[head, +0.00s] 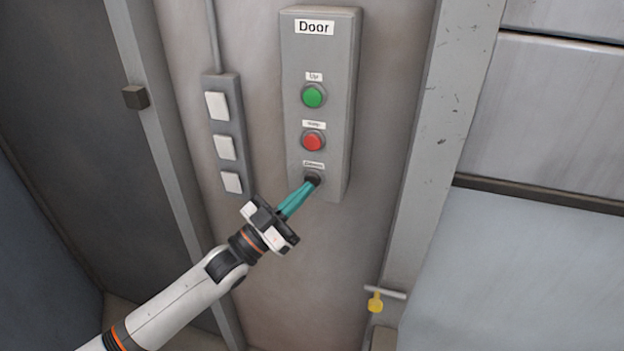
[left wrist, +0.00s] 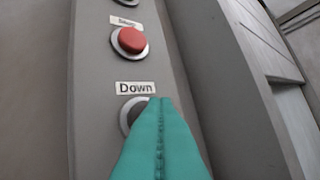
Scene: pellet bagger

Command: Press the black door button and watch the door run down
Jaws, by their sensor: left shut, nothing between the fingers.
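The grey door control box (head: 345,60) labelled "Door" is on the wall in the head view. It has a green button (head: 313,96), a red button (head: 313,141) and, lowest, the black button (head: 313,180). In the left wrist view the black button's ring (left wrist: 125,112) shows under the "Down" label, partly hidden by my fingers. My left gripper (head: 311,183) is shut and empty, its teal fingertips at the black button. I cannot tell whether the button is pushed in. The door (head: 560,110) is at the right of the head view. My right gripper is out of view.
A panel of white switches (head: 228,147) is left of the box. A grey door-frame post (head: 430,150) stands between the box and the door. A small dark block (head: 135,97) is on the left post.

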